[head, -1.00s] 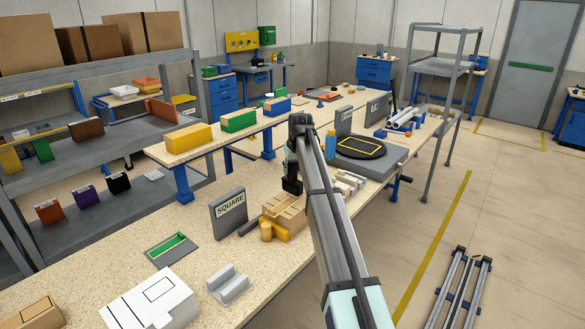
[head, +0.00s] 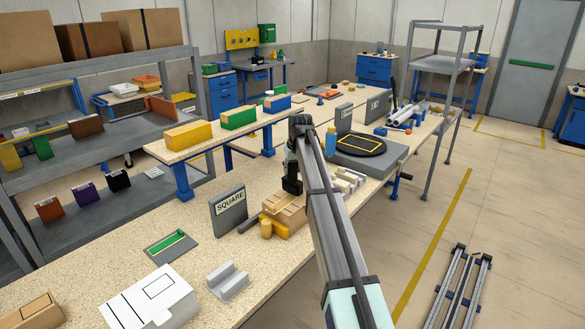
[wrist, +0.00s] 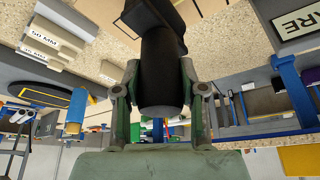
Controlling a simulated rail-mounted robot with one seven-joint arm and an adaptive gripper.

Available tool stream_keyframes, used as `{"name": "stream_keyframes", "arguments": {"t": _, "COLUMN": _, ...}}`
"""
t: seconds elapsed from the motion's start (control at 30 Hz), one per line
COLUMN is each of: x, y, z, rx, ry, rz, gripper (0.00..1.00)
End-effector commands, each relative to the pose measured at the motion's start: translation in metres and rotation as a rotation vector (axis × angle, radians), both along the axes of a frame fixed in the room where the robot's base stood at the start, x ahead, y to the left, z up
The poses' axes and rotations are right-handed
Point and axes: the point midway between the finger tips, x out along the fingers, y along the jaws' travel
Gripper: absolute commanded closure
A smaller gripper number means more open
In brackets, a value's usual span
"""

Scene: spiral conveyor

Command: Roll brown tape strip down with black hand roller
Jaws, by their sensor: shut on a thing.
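My gripper (wrist: 160,105) is shut on the black hand roller (wrist: 162,70), whose thick dark handle fills the space between the fingers in the wrist view. In the head view the dark roller (head: 292,186) hangs below the end of my arm, close to a tan cardboard box (head: 287,216) on the speckled bench. My arm hides part of the area just right of the box. I cannot tell whether the roller touches the box. I cannot clearly pick out the brown tape strip in either view.
A green-striped tray (head: 171,246), a grey channel block (head: 228,281) and a white carton (head: 150,300) lie nearer. A black turntable (head: 360,144) stands behind.

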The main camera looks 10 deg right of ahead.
Motion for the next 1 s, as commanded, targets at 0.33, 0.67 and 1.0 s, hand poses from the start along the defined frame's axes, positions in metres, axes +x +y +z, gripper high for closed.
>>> {"name": "stream_keyframes", "arguments": {"t": 0.33, "x": 0.000, "y": 0.000, "z": -0.005, "rx": 0.000, "ry": -0.001, "rz": 0.000, "gripper": 0.96}}
{"name": "stream_keyframes", "arguments": {"t": 0.67, "x": 0.000, "y": 0.000, "z": -0.009, "rx": 0.000, "ry": -0.001, "rz": 0.000, "gripper": 0.96}}
{"name": "stream_keyframes", "arguments": {"t": 1.0, "x": 0.000, "y": 0.000, "z": -0.012, "rx": 0.000, "ry": -0.001, "rz": 0.000, "gripper": 0.96}}
